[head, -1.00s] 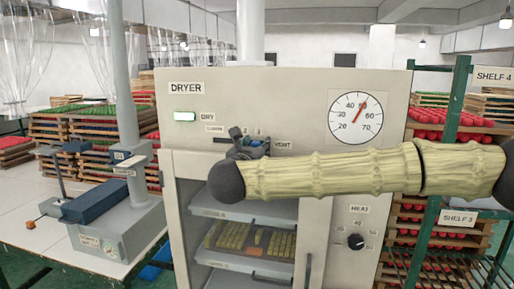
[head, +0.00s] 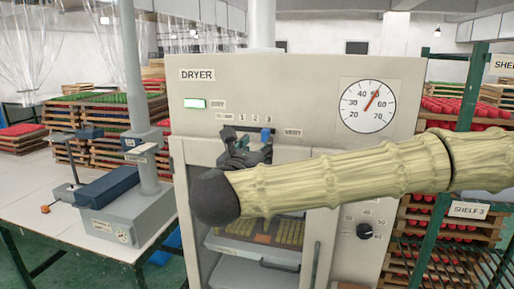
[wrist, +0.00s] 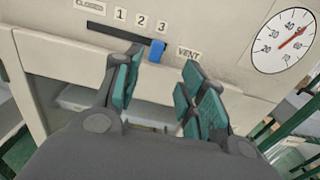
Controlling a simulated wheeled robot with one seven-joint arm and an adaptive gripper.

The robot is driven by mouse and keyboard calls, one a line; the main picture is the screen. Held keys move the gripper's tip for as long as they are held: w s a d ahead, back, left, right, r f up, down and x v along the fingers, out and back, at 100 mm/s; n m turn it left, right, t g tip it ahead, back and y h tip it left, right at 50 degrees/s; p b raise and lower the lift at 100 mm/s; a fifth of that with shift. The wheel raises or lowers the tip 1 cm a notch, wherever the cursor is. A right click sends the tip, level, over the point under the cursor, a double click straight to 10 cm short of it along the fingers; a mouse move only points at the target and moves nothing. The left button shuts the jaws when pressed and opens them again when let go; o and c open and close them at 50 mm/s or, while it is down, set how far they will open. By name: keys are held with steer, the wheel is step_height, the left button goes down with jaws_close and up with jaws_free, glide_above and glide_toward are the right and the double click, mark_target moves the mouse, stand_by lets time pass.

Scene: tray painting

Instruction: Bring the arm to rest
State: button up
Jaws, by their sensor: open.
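My gripper (head: 243,148) is in front of the dryer's upper front panel, and my forearm reaches in from the right in the head view. In the wrist view my gripper (wrist: 162,88) is open, with teal pads apart and nothing between them. The blue vent slider knob (wrist: 157,50) is at the right end of its dark slot, below the 3 label, beyond the fingertips and apart from them. In the head view the knob (head: 266,135) shows just right of the gripper. My arm hides part of the dryer's (head: 290,100) front.
The dryer's round gauge (head: 367,105) points a little above 50, and a green light (head: 195,103) is lit. A white table (head: 40,195) with a blue-grey device (head: 110,188) stands left. A green-framed shelf (head: 470,100) with red items stands right, behind my arm.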

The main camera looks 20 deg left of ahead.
stand_by(0.3)
steer(key=s+d+f+n+g+y, duration=0.2)
steer(key=f+n, duration=0.6)
steer(key=f, duration=1.2)
steer(key=d+f+n+g+y, duration=0.1)
steer(key=d+f+n+g, duration=0.3)
steer(key=f+n, duration=1)
steer(key=s+d+f+n+g, duration=0.1)
steer(key=s+d+f, duration=0.25)
steer(key=f, duration=0.45)
steer(key=s+d+f+n+g, duration=0.1)
steer(key=s+d+f+g, duration=0.15)
steer(key=d+f, duration=0.4)
steer(key=s+d+f+g, duration=0.1)
steer(key=s+d+f, duration=0.2)
steer(key=f, duration=0.6)
steer(key=s+d+f+n+g+h, duration=0.2)
steer(key=s+d+f+n, duration=0.3)
steer(key=s+d, duration=0.6)
steer(key=s+d+f+n+g+h+b, duration=0.1)
steer(key=s+d+f+n+g+h, duration=0.2)
steer(key=s+d, duration=0.8)
steer(key=d+f+n+g, duration=0.2)
steer(key=d+f, duration=0.2)
steer(key=d, duration=0.2)
steer(key=shift+s+d+f, duration=0.25)
steer(key=shift+s+d, duration=0.1)
steer(key=shift+d, duration=0.05)
